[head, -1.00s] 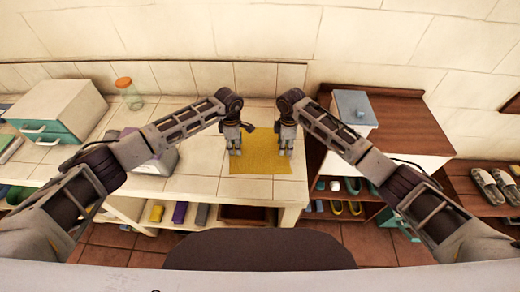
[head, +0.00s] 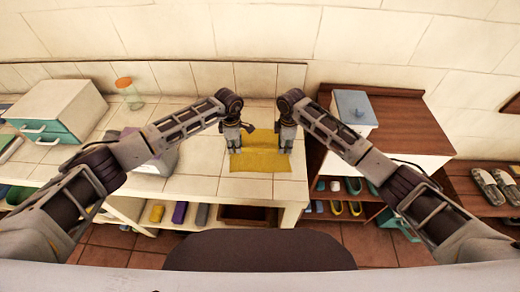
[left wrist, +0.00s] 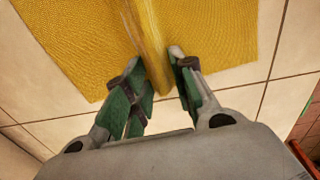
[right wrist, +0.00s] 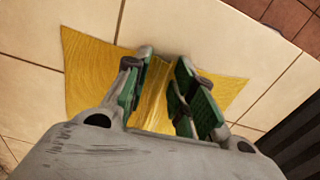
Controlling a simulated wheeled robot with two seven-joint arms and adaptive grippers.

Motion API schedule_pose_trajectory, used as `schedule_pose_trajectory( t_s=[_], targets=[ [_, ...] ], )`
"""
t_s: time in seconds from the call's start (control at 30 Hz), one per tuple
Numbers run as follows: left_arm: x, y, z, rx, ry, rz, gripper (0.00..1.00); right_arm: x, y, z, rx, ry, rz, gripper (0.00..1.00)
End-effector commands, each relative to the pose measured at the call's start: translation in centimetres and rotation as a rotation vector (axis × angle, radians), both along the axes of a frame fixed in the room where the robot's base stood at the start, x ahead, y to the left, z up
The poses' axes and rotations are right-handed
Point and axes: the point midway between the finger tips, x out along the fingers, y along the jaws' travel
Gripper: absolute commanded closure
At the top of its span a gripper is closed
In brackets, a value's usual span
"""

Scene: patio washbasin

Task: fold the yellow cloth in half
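The yellow cloth (head: 258,161) lies on the white tiled counter near its right end, with a raised ridge running across its middle. My left gripper (head: 233,149) is at the left end of this ridge and my right gripper (head: 286,149) at the right end. In the left wrist view, the fingers of the left gripper (left wrist: 160,75) are on both sides of the raised cloth (left wrist: 152,45) and hold it. In the right wrist view, the fingers of the right gripper (right wrist: 160,75) likewise close around the ridge (right wrist: 153,100). Cloth lies flat on both sides of it.
A glass jar with an orange lid (head: 128,93) and a white-and-teal drawer box (head: 58,106) stand at the left of the counter. A brown wooden cabinet (head: 405,118) with a grey-lidded box (head: 354,108) is at the right. Shoes (head: 492,188) lie further right.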

Motion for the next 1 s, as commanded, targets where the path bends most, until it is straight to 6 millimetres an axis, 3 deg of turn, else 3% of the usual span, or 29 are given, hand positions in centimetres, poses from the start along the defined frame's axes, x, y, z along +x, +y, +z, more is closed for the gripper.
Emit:
schedule_pose_trajectory(
  t_s=[0.33,1.0],
  targets=[
    [-0.11,0.06,-0.36,0.002,0.003,0.000,1.00,-0.12,-0.05,-0.40,-0.002,0.003,0.000,1.00],
    [-0.16,0.13,-0.51,0.003,0.004,0.001,1.00,-0.15,-0.09,-0.50,-0.003,0.004,-0.001,1.00]
  ],
)
